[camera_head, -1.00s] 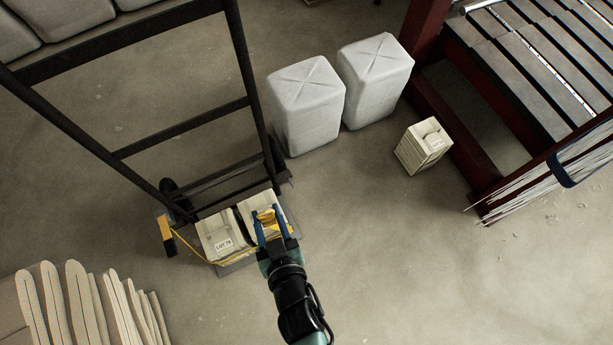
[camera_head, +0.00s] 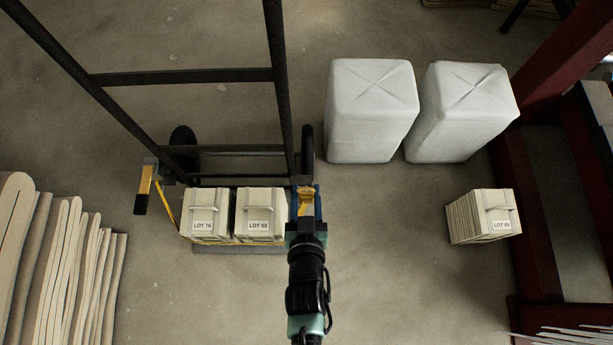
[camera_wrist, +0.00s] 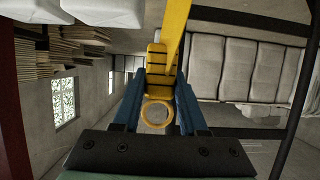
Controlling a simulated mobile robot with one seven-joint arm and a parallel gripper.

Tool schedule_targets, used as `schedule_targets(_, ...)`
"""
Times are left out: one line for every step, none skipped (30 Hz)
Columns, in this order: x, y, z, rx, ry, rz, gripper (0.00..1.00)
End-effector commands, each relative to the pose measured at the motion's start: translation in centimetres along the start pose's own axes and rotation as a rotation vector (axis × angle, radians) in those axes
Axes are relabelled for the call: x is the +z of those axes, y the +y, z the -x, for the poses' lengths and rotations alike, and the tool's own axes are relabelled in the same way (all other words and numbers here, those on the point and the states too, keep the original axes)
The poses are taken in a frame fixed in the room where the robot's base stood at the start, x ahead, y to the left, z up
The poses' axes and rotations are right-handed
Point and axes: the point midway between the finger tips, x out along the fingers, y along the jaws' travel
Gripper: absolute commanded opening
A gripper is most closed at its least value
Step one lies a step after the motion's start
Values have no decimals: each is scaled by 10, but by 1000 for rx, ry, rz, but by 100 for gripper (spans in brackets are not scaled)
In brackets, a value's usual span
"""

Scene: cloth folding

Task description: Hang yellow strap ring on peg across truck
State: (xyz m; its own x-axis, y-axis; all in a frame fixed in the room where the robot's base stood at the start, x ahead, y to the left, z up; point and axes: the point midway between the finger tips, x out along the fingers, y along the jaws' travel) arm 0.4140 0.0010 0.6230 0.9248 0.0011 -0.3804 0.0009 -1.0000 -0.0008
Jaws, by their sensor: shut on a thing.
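The yellow strap (camera_head: 171,207) runs from a yellow-and-black piece (camera_head: 144,189) at the truck's left side along the front of the bundles. I cannot make out the peg.
Two white wrapped blocks (camera_head: 371,110) (camera_head: 462,110) stand behind and right of the truck. A LOT 50 bundle (camera_head: 482,215) sits near the dark red frame (camera_head: 525,200). Folded beige cloths (camera_head: 62,265) stand at left. The floor between my arm and LOT 50 is clear.

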Motion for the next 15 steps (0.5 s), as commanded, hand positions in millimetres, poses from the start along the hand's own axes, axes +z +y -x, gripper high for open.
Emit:
schedule_targets(29,0,-14,0,1,0,0)
schedule_targets(37,0,-18,0,1,0,0)
schedule_targets(48,0,-23,0,1,0,0)
schedule_targets(56,0,-27,0,1,0,0)
schedule_targets(64,0,-31,0,1,1,0)
schedule_targets(75,0,-36,0,1,0,0)
schedule_targets(83,0,-40,0,1,0,0)
schedule_targets(91,0,-44,0,1,0,0)
schedule_targets(102,0,-50,0,1,-1,0)
schedule_targets(110,0,-54,0,1,-1,0)
schedule_targets(118,0,-58,0,1,0,0)
schedule_targets(129,0,-63,0,1,0,0)
schedule_targets(137,0,-67,0,1,0,0)
schedule_targets(146,0,-71,0,1,1,0)
schedule_targets(156,0,-76,0,1,0,0)
